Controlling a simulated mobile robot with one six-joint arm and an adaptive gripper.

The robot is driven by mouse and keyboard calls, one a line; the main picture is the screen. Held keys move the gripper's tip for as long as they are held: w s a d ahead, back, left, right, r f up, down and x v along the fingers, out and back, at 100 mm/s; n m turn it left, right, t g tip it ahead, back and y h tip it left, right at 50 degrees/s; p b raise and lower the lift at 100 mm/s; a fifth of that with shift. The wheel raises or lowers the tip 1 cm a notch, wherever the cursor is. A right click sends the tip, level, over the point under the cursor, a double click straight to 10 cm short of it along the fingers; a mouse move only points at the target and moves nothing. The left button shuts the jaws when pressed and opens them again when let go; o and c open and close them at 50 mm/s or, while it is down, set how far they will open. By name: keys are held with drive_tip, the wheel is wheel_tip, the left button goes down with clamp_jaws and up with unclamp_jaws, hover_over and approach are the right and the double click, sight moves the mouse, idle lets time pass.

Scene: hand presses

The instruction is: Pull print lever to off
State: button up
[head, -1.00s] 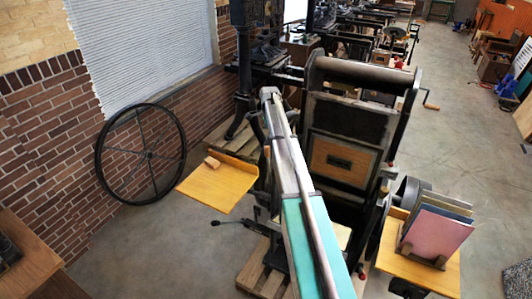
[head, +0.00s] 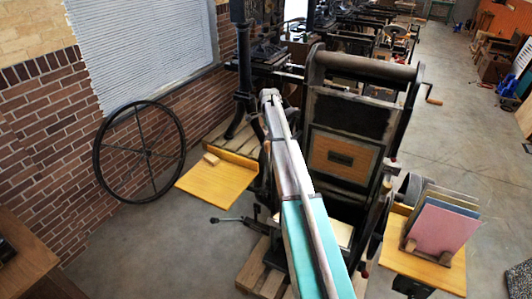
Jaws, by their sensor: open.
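A black hand press (head: 350,112) stands in the middle of the head view, with a wooden panel on its upright front. A dark lever with a rounded end (head: 226,220) sticks out to the left, low on the press's left side. I cannot read any marking on it, so I cannot tell whether it is the print lever or how it is set. My arm, teal and grey, reaches up across the middle and covers the press's left part. My gripper is not visible; the arm's far end seems hidden behind its own links.
A yellow side board (head: 218,188) with a small wooden block (head: 211,159) juts out left. A rack of coloured boards (head: 444,229) stands on a yellow shelf (head: 422,268) at right. A large spoked wheel (head: 148,153) leans at the brick wall.

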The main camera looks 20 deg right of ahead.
sight(268, 148)
drive_tip(key=shift+w+f+b, duration=0.2)
drive_tip(key=shift+f+b, duration=2.05)
drive_tip(key=shift+f, duration=0.15)
drive_tip(key=shift+w+f+b, duration=0.15)
drive_tip(key=shift+f+b, duration=2.1)
drive_tip(key=shift+f, duration=0.1)
